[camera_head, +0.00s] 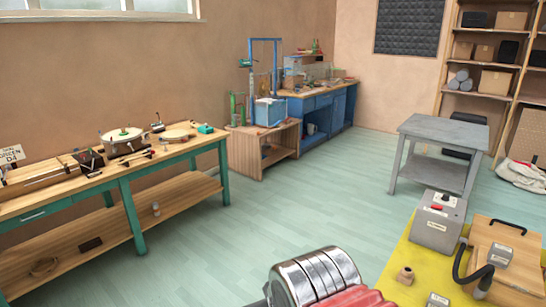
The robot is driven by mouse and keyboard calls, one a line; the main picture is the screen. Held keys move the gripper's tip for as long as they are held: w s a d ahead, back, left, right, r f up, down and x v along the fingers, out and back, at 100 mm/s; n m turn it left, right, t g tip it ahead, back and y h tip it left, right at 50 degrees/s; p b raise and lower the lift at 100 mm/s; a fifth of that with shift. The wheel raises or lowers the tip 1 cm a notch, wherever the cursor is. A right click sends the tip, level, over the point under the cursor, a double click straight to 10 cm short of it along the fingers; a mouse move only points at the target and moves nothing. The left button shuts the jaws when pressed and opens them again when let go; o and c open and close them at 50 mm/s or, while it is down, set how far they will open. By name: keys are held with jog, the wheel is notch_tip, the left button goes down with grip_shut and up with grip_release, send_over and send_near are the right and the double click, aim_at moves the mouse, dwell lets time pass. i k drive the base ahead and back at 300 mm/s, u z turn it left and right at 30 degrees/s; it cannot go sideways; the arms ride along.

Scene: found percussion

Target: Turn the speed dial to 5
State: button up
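A grey control box (437,222) stands on a yellow surface at the right. Its top has a small round knob on a pale plate (446,198), which may be the speed dial. Its setting and any numbers are too small to read. A red switch (437,208) sits just in front of the knob. My gripper is not in view, so its state and its distance from the box do not show.
A wooden case (510,255) with a black hose lies right of the box. A small wooden block (405,275) sits on the yellow surface (415,255). Shiny metal rings (315,277) fill the bottom middle. A grey table (440,130) stands behind; the floor (300,190) is open.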

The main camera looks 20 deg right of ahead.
aim_at(446, 197)
jog(key=z, duration=0.15)
jog(key=i, duration=1.65)
jog(key=z, duration=0.75)
jog(key=i, duration=0.65)
jog(key=z, duration=0.8)
jog(key=i, duration=0.5)
jog(key=z, duration=0.75)
jog(key=i, duration=0.65)
jog(key=z, duration=0.3)
